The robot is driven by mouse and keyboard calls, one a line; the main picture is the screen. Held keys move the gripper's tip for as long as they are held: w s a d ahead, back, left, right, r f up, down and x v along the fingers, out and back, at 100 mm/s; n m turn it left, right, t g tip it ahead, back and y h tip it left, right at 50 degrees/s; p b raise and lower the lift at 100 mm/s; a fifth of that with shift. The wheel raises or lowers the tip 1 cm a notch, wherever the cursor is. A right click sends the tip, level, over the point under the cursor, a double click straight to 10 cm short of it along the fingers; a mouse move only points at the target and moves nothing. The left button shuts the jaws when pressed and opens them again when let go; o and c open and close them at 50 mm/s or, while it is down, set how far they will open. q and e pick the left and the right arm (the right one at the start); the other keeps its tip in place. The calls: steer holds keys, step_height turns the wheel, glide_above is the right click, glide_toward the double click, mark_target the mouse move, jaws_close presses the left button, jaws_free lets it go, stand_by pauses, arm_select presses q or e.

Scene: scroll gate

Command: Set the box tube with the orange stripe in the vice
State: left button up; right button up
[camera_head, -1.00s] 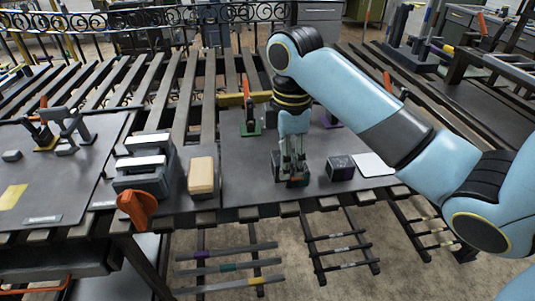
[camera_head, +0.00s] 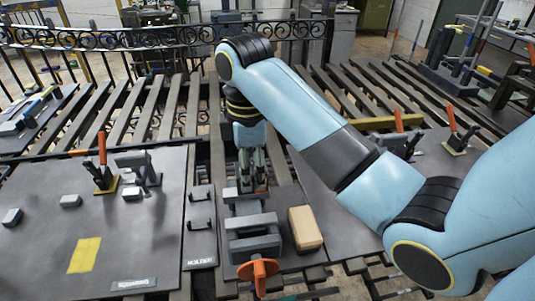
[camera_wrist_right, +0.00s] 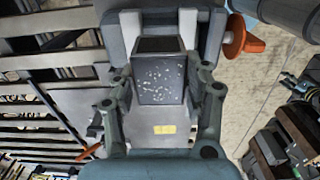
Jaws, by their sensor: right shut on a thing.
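My right gripper (camera_head: 252,182) is shut on a dark box tube. The wrist view shows the tube (camera_wrist_right: 161,80) upright between both fingers, its face grey with pale specks; no orange stripe shows there. In the head view the fingers and arm mostly cover the tube. The grey vice (camera_head: 252,222), with an orange handle (camera_head: 258,270), stands just below and in front of the gripper. In the wrist view the vice (camera_wrist_right: 207,60) lies around and beyond the tube's far end; I cannot tell whether they touch. My left gripper is not in view.
A tan block (camera_head: 305,228) stands close to the right of the vice. At left, a grey board (camera_head: 45,225) carries a yellow patch, small grey blocks and an orange-handled clamp (camera_head: 103,172).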

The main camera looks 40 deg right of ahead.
steer(key=shift+w+a+r, duration=0.3)
steer(key=shift+a+r, duration=0.2)
steer(key=shift+r, duration=0.1)
steer(key=shift+s+d+p, duration=0.1)
steer(key=shift+s+p, duration=0.1)
steer(key=shift+p, duration=0.1)
steer(key=shift+s+f, duration=0.1)
steer(key=shift+f, duration=0.2)
steer(key=f, duration=0.3)
steer(key=shift+w+f, duration=0.2)
steer(key=shift+f, duration=0.7)
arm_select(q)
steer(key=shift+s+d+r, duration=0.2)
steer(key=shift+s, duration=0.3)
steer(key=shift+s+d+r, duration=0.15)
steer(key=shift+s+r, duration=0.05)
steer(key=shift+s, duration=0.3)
arm_select(e)
steer(key=shift+f, duration=0.1)
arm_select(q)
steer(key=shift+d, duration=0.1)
arm_select(e)
steer(key=shift+f, duration=1.35)
